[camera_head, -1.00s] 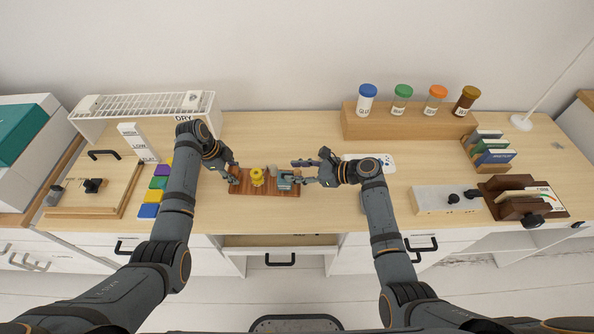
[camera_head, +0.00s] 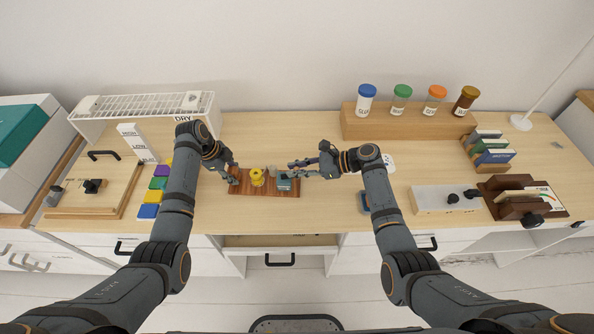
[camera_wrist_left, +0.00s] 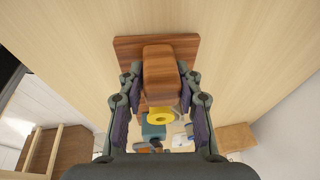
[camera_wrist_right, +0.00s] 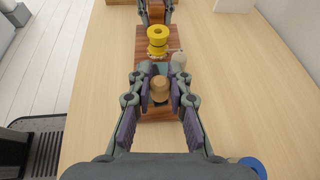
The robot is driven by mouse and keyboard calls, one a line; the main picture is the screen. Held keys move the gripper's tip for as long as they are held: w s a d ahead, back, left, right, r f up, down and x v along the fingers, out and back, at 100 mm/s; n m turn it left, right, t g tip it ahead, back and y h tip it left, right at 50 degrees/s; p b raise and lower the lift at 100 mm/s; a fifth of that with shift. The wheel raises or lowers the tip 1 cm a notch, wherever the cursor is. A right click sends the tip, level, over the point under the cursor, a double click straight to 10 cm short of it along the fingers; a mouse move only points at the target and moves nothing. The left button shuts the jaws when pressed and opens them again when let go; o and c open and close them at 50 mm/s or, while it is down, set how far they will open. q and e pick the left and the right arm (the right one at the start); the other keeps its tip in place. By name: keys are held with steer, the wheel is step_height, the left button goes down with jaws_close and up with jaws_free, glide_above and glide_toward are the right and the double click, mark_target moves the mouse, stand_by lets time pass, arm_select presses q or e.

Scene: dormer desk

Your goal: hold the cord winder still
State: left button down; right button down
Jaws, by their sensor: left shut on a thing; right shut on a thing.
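The cord winder is a dark wooden board (camera_head: 247,189) carrying a yellow spool (camera_head: 257,177), a wooden block at its left end and a teal block (camera_head: 284,184) at its right end. My left gripper (camera_head: 232,174) is shut on the wooden block, which shows between its fingers in the left wrist view (camera_wrist_left: 160,75). My right gripper (camera_head: 291,171) is shut on a round wooden knob (camera_wrist_right: 159,88) by the teal block. The spool (camera_wrist_right: 157,40) stands between the two grippers. A small pale piece (camera_wrist_right: 179,59) is beside it.
A white rack (camera_head: 150,104), colored blocks (camera_head: 155,197) and a lidded wooden box (camera_head: 85,196) are at left. A wooden stand (camera_head: 410,126) with capped jars is behind right. A white box with black knobs (camera_head: 430,200) is at right. Desk behind the winder is clear.

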steer(key=shift+w+a+f+n+g, duration=0.1)
steer(key=shift+w+n+g, duration=0.1)
steer(key=shift+n+g, duration=0.5)
steer(key=shift+w+a+n+g, duration=0.1)
steer(key=shift+w+n+g, duration=0.1)
steer(key=shift+n+g, duration=0.45)
steer(key=c, duration=1.2)
jaws_free()
steer(key=v, duration=1.2)
steer(key=shift+s, duration=0.1)
